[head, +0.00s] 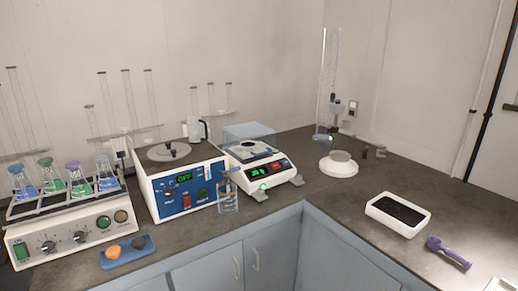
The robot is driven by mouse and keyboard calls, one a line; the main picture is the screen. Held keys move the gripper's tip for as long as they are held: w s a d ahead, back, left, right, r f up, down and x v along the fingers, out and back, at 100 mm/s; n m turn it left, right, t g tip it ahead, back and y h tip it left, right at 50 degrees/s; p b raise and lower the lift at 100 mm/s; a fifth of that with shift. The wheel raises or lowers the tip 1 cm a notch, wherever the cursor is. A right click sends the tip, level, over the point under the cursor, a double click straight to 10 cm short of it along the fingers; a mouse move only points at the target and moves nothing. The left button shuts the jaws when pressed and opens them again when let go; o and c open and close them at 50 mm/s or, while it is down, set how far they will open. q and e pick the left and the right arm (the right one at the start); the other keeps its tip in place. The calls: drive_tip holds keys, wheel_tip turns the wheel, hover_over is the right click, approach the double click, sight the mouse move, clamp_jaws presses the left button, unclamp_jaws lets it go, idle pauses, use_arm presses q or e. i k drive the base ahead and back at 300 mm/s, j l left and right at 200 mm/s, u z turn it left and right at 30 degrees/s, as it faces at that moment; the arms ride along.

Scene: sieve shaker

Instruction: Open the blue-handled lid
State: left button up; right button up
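A white box-shaped machine with a blue front panel (172,208) stands on the left bench and its display reads OFF. A round grey lid (157,154) with a dark knob lies flat on its top and looks closed. To its right is a white balance (280,179) with a lit green display. A clear bluish cover (250,133) stands around the balance's plate. I cannot make out a clearly blue handle on either lid. Neither of my grippers is in view.
A shaker (95,229) with several coloured flasks stands at the left. A white tray (413,222) and purple tool (449,253) lie right.

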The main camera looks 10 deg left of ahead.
sight(270, 151)
drive_tip(key=i+l, duration=0.2)
drive_tip(key=i, duration=0.35)
drive_tip(key=i+l+z, duration=0.1)
drive_tip(key=i, duration=0.5)
drive_tip(key=l, duration=0.1)
